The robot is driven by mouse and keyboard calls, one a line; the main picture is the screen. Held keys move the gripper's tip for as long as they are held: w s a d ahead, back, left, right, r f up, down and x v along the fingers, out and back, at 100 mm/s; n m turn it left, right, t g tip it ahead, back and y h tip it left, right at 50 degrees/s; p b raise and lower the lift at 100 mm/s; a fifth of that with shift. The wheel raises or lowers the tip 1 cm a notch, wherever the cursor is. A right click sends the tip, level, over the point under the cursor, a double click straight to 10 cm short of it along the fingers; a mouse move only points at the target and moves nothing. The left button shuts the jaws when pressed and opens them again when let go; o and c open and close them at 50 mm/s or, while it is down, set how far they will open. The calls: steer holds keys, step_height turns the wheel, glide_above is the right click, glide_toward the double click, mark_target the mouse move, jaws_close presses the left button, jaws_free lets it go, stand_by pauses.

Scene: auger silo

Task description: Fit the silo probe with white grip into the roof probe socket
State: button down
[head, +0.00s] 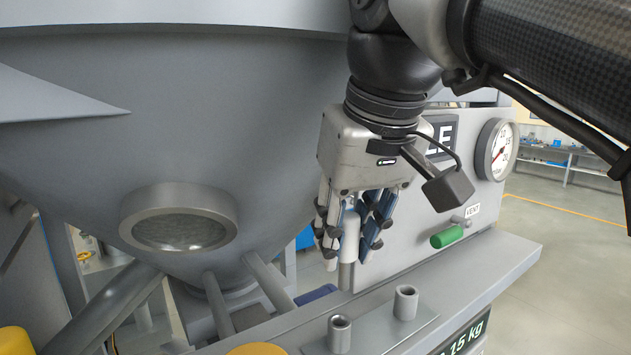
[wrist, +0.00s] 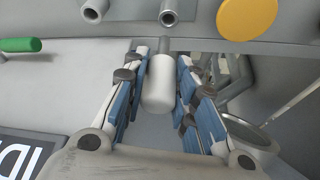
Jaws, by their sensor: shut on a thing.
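My gripper (head: 357,250) points down, shut on the silo probe's white grip (head: 351,225). In the wrist view the white grip (wrist: 158,85) sits between the blue finger pads of my gripper (wrist: 160,95). The probe's grey metal shaft (head: 346,276) hangs below the grip, roughly upright and clear of the sockets. Two short grey open tubes stand on a plate below: a near socket (head: 339,333) and a farther socket (head: 405,302). In the wrist view the near socket (wrist: 170,14) lies just beyond the shaft tip; the other socket (wrist: 93,12) is left of it. No label tells which is the roof probe socket.
A large grey silo cone (head: 230,110) with a round window (head: 180,230) fills the left. A grey panel with a dial gauge (head: 497,150) and a green handle (head: 447,237) stands behind. A yellow round cap (wrist: 247,16) is right of the near socket.

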mark_target(345, 261)
steer(key=shift+a, duration=0.1)
stand_by(0.5)
steer(key=shift+b+x, duration=0.4)
steer(key=shift+x, duration=0.4)
steer(key=shift+s+f+b, duration=0.15)
steer(key=shift+f+b, duration=0.4)
steer(key=shift+s+f+b, duration=0.15)
steer(key=shift+f+b, duration=0.35)
steer(key=shift+f, duration=0.25)
steer(key=shift+w+f+b, duration=0.1)
steer(key=shift+w+b, duration=0.15)
steer(key=shift+b, duration=0.05)
steer(key=shift+s, duration=0.2)
steer(key=shift+w, duration=0.1)
